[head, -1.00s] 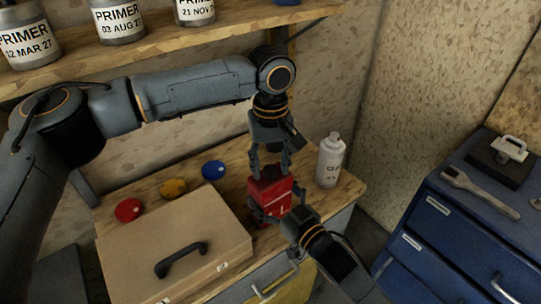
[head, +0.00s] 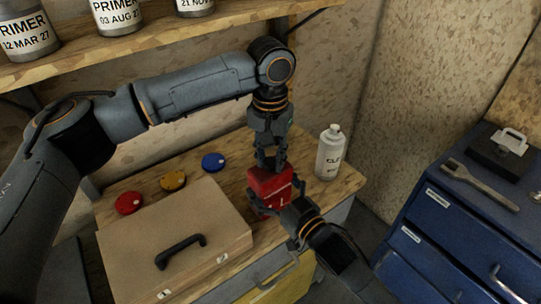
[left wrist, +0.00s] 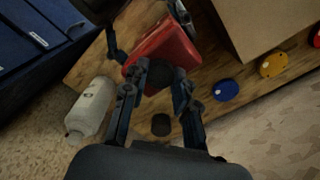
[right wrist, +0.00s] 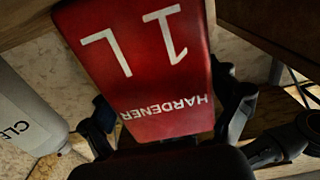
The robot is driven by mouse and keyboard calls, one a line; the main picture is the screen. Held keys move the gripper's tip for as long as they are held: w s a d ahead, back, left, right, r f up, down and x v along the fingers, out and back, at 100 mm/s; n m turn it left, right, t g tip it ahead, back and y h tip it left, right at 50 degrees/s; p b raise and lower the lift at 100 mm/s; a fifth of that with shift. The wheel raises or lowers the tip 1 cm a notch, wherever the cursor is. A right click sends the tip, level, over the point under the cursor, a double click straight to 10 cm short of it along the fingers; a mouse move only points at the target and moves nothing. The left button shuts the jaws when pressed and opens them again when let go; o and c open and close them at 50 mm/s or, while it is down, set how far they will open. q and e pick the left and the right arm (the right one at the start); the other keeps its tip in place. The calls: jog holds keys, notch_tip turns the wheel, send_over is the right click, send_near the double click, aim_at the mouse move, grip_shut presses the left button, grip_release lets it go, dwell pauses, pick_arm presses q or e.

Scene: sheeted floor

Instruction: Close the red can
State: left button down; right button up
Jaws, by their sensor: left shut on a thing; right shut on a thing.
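The red can (head: 270,189) stands at the bench's front right; its side reads HARDENER and 1 L in the right wrist view (right wrist: 140,70). My right gripper (head: 275,199) is shut around the can from the front, with fingers on both sides. My left gripper (head: 271,164) points down over the can's top, its fingers shut on a small dark round cap (left wrist: 159,76). The cap is at the can's top; I cannot tell whether it is seated. A second dark disc (left wrist: 161,125) shows between the fingers; what it is I cannot tell.
A white bottle (head: 330,153) stands close right of the can. Red (head: 129,203), yellow (head: 173,181) and blue (head: 213,162) lids lie behind a cardboard-coloured case (head: 140,250). A shelf (head: 150,42) with primer cans hangs above. A blue cabinet (head: 450,225) stands at the right.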

pick_arm(q)
jog(key=m, duration=0.4)
jog(key=shift+m, duration=0.3)
jog(key=m, duration=1.3)
jog(key=shift+a, duration=0.1)
jog(key=c, duration=1)
grip_release()
jog(key=shift+c, duration=0.2)
jog(key=shift+r, duration=2.25)
jog(key=shift+c, duration=0.3)
